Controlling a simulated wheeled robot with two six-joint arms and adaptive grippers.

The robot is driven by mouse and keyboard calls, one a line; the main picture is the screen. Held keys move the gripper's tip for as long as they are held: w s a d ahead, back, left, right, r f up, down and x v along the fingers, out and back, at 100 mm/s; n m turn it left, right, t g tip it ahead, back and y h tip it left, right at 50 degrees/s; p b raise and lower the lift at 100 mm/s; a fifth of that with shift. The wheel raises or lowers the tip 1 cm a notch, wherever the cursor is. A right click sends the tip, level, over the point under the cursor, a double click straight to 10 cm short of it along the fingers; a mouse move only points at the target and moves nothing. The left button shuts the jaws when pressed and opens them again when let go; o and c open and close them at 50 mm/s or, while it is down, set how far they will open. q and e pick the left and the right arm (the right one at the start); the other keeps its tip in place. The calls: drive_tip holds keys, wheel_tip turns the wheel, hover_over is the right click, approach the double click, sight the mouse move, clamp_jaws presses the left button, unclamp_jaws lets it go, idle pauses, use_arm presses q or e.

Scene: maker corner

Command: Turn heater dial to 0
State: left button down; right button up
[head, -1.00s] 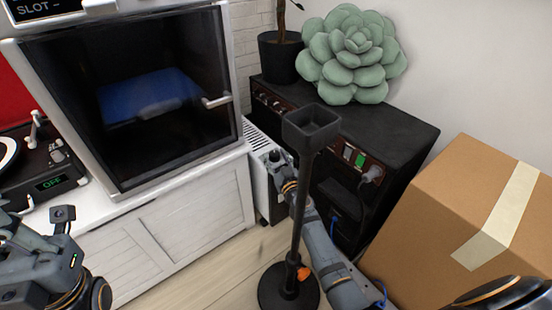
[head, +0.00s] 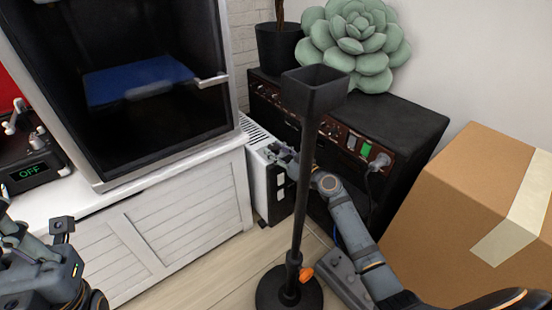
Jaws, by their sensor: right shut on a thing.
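The heater (head: 262,185) is a white unit with a dark end panel, standing on the floor between the white cabinet and the black amplifier. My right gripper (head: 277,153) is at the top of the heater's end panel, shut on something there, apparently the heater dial. The dial is hidden by the gripper, and its setting cannot be read. Pale switches show on the panel below the gripper. My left gripper (head: 50,240) is at the lower left, far from the heater; its fingers do not show clearly.
A black stand (head: 299,200) with a square tray top rises in front of my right arm. A black amplifier (head: 390,125) carries a green succulent (head: 355,45) and a dark pot (head: 278,48). A cardboard box (head: 465,195) is at right. A white cabinet (head: 170,225) carries a glass-fronted machine (head: 140,85).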

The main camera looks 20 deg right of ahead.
drive_tip(key=o, duration=1.2)
drive_tip(key=shift+s, duration=0.1)
drive_tip(key=v, duration=1.1)
drive_tip(key=shift+s+d, duration=0.25)
drive_tip(key=shift+s, duration=0.1)
